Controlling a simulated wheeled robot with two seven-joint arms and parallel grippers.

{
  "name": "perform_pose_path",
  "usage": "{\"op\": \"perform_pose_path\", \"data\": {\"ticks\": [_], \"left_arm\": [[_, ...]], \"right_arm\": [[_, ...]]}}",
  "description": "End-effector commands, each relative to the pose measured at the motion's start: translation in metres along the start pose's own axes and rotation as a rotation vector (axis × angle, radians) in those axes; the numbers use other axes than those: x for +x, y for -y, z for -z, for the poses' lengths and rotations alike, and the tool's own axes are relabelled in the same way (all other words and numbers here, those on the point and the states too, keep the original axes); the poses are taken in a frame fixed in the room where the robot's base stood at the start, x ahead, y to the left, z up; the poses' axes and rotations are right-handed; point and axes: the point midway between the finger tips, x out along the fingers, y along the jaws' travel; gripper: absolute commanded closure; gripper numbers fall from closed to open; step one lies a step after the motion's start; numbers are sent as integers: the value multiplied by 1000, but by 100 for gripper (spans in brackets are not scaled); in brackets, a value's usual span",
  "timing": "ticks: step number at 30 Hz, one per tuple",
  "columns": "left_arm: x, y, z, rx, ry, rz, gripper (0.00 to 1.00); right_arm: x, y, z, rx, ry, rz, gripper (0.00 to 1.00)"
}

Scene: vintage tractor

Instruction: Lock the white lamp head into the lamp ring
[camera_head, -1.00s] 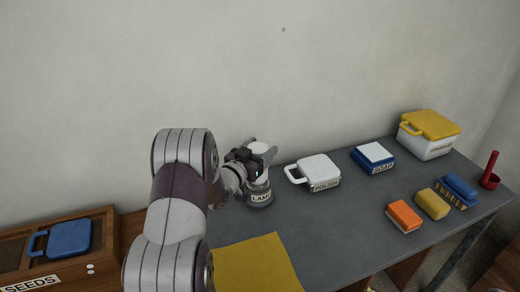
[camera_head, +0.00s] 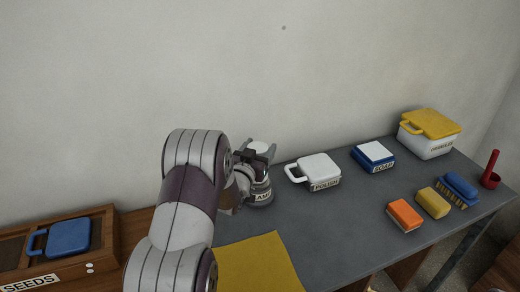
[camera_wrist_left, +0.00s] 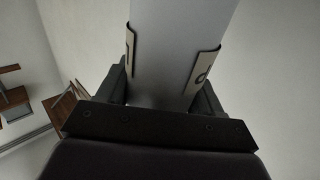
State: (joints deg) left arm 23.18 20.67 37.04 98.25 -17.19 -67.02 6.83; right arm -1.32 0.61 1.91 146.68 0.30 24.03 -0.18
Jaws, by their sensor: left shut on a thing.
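The white lamp head (camera_head: 259,147) is at the top of the lamp on the grey bench, partly hidden by my left gripper (camera_head: 256,158). The lamp ring (camera_head: 262,197) is the grey base below it, with a label whose visible letters read "AMP". In the left wrist view a pale cylinder (camera_wrist_left: 172,45), with label edges on both sides, stands between the dark fingers of the left gripper, which is shut on the lamp head. The head sits over the ring; the seam is hidden, so I cannot tell whether it is locked. My right gripper is not in view.
A white polish box (camera_head: 318,168) stands close to the right of the lamp. A blue and white soap box (camera_head: 374,156), orange block (camera_head: 404,214) and yellow-lidded container (camera_head: 430,138) are farther right. A yellow cloth (camera_head: 258,264) lies in front; a seeds box (camera_head: 100,262) is left.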

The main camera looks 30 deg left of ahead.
Motion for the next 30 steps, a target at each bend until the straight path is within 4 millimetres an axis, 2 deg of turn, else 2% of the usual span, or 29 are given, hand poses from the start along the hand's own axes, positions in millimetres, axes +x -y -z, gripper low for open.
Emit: {"op": "perform_pose_path", "data": {"ticks": [8,9,11,22,26,30], "left_arm": [[-1,0,-3,1,7,384,95],[-1,3,-3,2,7,380,21],[-2,4,-3,2,6,380,5],[-7,2,-2,0,4,379,5],[-27,-6,-2,0,4,378,5],[-58,-19,-2,0,4,378,5]], "right_arm": [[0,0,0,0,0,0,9],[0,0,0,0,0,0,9],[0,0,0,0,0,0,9],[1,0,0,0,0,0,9],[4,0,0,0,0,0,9],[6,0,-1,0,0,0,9]]}}
